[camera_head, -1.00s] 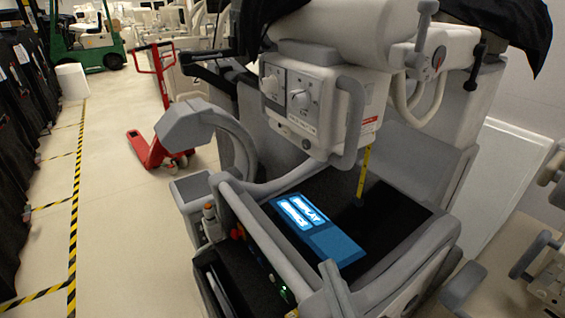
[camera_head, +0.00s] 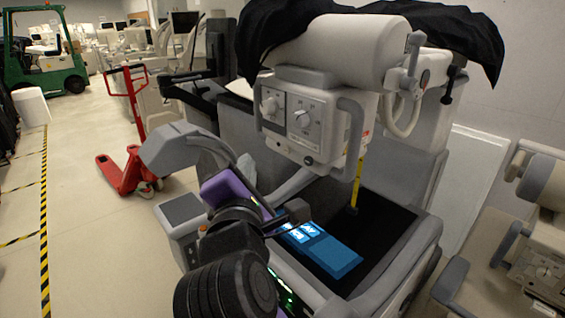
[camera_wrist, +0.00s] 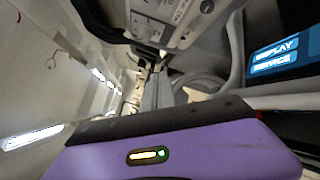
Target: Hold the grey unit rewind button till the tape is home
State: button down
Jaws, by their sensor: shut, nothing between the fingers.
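The grey unit's control head (camera_head: 315,118) hangs over a black-topped cart, with two white knobs on its face. It shows partly at the top of the wrist view (camera_wrist: 165,22). A small dark round button (camera_head: 308,160) sits low on the panel; I cannot tell whether it is the rewind button. A yellow tape (camera_head: 358,178) hangs from the head to a dark end piece (camera_head: 352,209) near the black surface. My gripper (camera_head: 232,190) has a purple body, lower left of the head and apart from it. Its body fills the bottom of the wrist view (camera_wrist: 215,150). The fingertips are not clear.
A blue display panel (camera_head: 325,252) lies on the cart beside my arm. Curved grey rails (camera_head: 295,185) run along the cart's left side. A red pallet jack (camera_head: 130,170) stands at the back left, with open floor (camera_head: 85,215) nearer. Another unit (camera_head: 540,265) stands at the right.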

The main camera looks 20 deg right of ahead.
aim_at(308, 161)
jog(key=f+n, duration=0.1)
jog(key=d+f+n+g+h, duration=0.1)
jog(key=s+f+g, duration=0.1)
jog(key=shift+s+d+f+n, duration=0.1)
jog(key=shift+d+f+n, duration=0.25)
jog(key=shift+n, duration=0.05)
jog(key=w+d+b, duration=0.1)
jog(key=w+d, duration=0.1)
jog(key=d, duration=0.6)
jog(key=shift+w+d, duration=0.2)
jog(key=shift+w, duration=0.2)
jog(key=shift+d+r, duration=0.1)
jog(key=shift+d, duration=0.05)
dwell(1.8)
jog(key=shift+w+d+p, duration=0.1)
jog(key=shift+d+p, duration=0.15)
jog(key=shift+p, duration=0.3)
